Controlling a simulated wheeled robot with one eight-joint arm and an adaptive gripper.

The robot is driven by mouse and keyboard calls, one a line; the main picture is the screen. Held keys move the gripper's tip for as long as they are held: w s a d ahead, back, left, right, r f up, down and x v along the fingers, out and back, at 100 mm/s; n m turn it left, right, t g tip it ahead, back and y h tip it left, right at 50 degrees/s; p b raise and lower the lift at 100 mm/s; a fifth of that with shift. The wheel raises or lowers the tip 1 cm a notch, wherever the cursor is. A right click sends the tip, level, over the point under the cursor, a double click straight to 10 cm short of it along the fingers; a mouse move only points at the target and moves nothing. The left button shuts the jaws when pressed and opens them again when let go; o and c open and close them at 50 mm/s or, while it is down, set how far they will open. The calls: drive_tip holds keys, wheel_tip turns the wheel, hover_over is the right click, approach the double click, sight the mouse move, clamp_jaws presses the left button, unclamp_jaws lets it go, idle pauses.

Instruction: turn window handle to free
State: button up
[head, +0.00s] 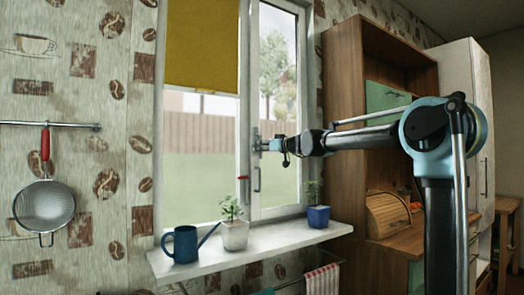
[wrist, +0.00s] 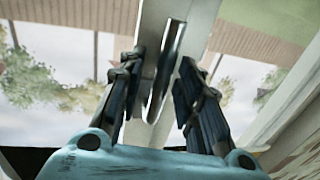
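The window (head: 205,125) has white frames and looks shut in the head view. A slim metal window handle (wrist: 167,72) runs lengthwise between my fingers in the wrist view. Its lower part (head: 257,179) hangs vertically on the middle frame in the head view, below my gripper. My gripper (head: 258,142) is at the middle frame, reaching in from the right. In the wrist view my gripper (wrist: 160,75) is open, one finger on each side of the handle, with a visible gap to both. The handle's mount is partly hidden by the gripper in the head view.
The white sill (head: 260,239) below holds a blue watering can (head: 184,245), a plant in a white pot (head: 235,235) and one in a blue pot (head: 319,216). A yellow blind (head: 202,45) hangs at upper left. A wooden cabinet (head: 343,110) stands right of the window.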

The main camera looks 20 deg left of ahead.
drive_tip(key=shift+a, duration=0.1)
drive_tip(key=shift+c, duration=0.2)
clamp_jaws()
